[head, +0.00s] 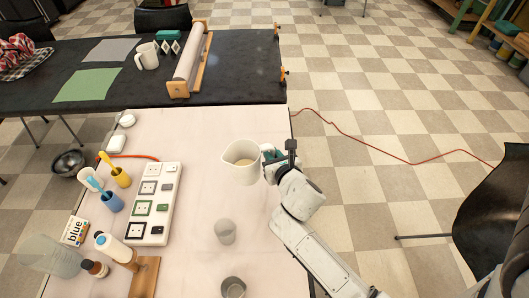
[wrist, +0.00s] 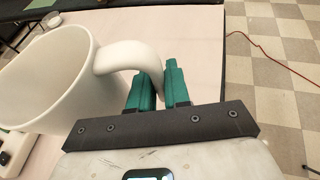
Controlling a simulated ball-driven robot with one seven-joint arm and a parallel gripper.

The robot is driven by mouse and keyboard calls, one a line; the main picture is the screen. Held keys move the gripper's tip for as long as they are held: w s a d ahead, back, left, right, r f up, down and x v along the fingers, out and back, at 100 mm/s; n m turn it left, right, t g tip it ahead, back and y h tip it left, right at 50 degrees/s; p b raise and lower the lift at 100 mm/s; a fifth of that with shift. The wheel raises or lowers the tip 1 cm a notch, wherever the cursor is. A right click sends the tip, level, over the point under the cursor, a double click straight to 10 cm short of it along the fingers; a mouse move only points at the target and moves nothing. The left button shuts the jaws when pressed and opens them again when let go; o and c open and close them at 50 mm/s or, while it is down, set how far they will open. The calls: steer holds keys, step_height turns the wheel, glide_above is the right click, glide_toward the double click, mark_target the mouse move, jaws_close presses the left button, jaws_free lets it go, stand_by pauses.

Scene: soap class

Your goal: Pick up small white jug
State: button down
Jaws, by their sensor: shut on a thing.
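The small white jug (head: 241,163) is at the right part of the white table in the head view, with its spout to the upper left and its handle to the right. In the wrist view the jug (wrist: 50,75) fills the left side, and its handle reaches between the green fingers. My gripper (head: 268,157) comes from the right and is shut on the handle. In the wrist view my gripper (wrist: 160,88) has one finger on each side of the handle. The jug looks upright; whether its base touches the table I cannot tell.
A translucent cup (head: 225,232) and a grey cup (head: 233,287) stand nearer on the white table (head: 195,130). A white power strip (head: 154,204), brushes and bottles stand to the left. A black table (head: 240,70) with a paper roll (head: 189,58) and another white jug (head: 147,57) lies behind.

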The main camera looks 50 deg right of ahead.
steer(key=s+r, duration=0.3)
steer(key=s, duration=0.3)
steer(key=shift+s+a, duration=0.3)
steer(key=shift+s, duration=0.1)
